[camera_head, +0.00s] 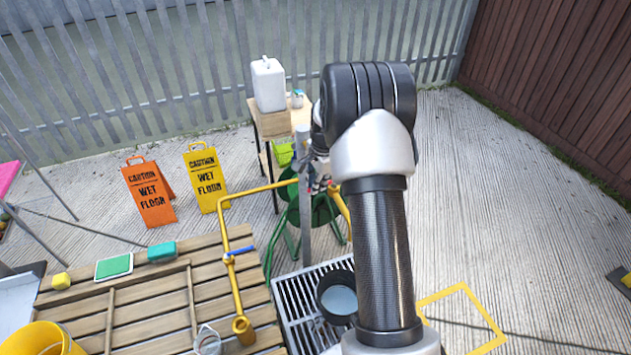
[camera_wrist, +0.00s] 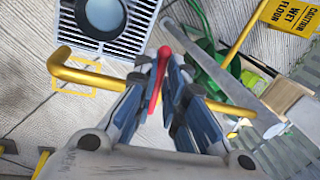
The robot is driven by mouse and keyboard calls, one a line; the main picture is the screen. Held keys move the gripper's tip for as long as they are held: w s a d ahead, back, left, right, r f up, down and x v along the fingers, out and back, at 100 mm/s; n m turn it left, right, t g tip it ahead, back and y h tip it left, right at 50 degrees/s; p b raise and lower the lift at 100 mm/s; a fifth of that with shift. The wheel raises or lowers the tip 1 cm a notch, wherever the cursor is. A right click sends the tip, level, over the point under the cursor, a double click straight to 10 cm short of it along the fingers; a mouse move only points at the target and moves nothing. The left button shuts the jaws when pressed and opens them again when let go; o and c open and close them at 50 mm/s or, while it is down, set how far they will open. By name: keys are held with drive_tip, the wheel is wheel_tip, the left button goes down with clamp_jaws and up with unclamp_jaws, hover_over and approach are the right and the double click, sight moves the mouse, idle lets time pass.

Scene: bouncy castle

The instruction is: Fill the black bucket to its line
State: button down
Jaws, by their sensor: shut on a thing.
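The black bucket (camera_head: 325,286) stands on a metal floor grate (camera_head: 292,300), partly behind my arm, with pale water inside. It also shows at the top of the wrist view (camera_wrist: 82,16). I cannot make out its line. My gripper (camera_wrist: 168,72) is shut on a red lever (camera_wrist: 161,62) by the yellow pipe. In the head view the gripper is mostly hidden behind my arm. The yellow pipe (camera_wrist: 95,78) bends to an open end near the grate in the wrist view. I cannot tell whether water is flowing.
A yellow bucket (camera_head: 45,340) and sponges are on the left. A grey post (camera_head: 304,220) and green hose (camera_head: 320,210) stand behind the grate. Open concrete lies right.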

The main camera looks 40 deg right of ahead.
drive_tip(key=shift+s+n, duration=0.25)
drive_tip(key=shift+n, duration=0.15)
drive_tip(key=c, duration=1.7)
unclamp_jaws()
drive_tip(key=r, duration=0.4)
drive_tip(key=s+r, duration=0.1)
drive_tip(key=r, duration=0.3)
drive_tip(key=s+r, duration=0.1)
drive_tip(key=r, duration=0.3)
drive_tip(key=shift+s, duration=0.2)
drive_tip(key=shift+f, duration=0.1)
drive_tip(key=shift+c, duration=0.3)
